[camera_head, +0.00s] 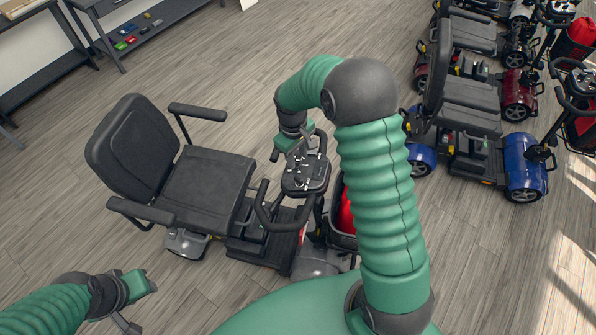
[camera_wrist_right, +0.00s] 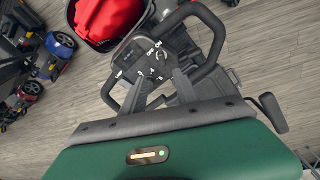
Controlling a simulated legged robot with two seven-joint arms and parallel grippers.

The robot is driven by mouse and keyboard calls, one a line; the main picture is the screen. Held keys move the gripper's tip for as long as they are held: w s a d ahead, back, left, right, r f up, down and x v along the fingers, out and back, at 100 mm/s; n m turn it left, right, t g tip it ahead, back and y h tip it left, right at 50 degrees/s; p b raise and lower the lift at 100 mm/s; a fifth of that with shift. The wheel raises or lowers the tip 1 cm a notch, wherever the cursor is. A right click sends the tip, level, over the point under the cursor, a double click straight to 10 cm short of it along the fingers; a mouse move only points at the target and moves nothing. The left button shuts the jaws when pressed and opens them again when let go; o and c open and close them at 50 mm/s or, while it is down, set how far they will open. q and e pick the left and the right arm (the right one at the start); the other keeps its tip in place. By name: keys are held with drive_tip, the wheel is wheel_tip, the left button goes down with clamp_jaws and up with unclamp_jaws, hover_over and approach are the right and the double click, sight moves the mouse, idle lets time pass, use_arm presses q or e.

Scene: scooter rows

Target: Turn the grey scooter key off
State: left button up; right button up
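The grey scooter (camera_head: 205,185) has a black seat and stands left of centre in the head view. Its dark control panel (camera_head: 305,172) has white markings and small knobs; it also shows in the right wrist view (camera_wrist_right: 148,58). The key is too small to make out surely among the panel's small parts. My right gripper (camera_wrist_right: 160,78) is over the panel, its two dark fingers apart and nothing clearly held between them. In the head view my right gripper (camera_head: 297,150) partly covers the panel's far side. My left gripper (camera_head: 145,305) is open and empty at lower left, away from the scooter.
Black handlebar loops (camera_head: 268,208) flank the panel. A basket with a red item (camera_wrist_right: 108,18) is at the scooter's front. Blue and red scooters (camera_head: 525,165) stand in a row at right. A dark shelf (camera_head: 140,30) stands upper left. Floor between is clear.

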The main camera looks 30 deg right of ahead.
sight(298, 178)
wheel_tip(298, 178, down, 12)
drive_tip(key=shift+w+r+p, duration=0.15)
drive_tip(key=shift+p, duration=1.05)
drive_tip(key=shift+d+f, duration=0.15)
drive_tip(key=shift+f, duration=0.2)
drive_tip(key=shift+d+f, duration=0.2)
drive_tip(key=shift+d, duration=0.05)
drive_tip(key=shift+a+r, duration=0.1)
drive_tip(key=shift+a, duration=0.1)
clamp_jaws()
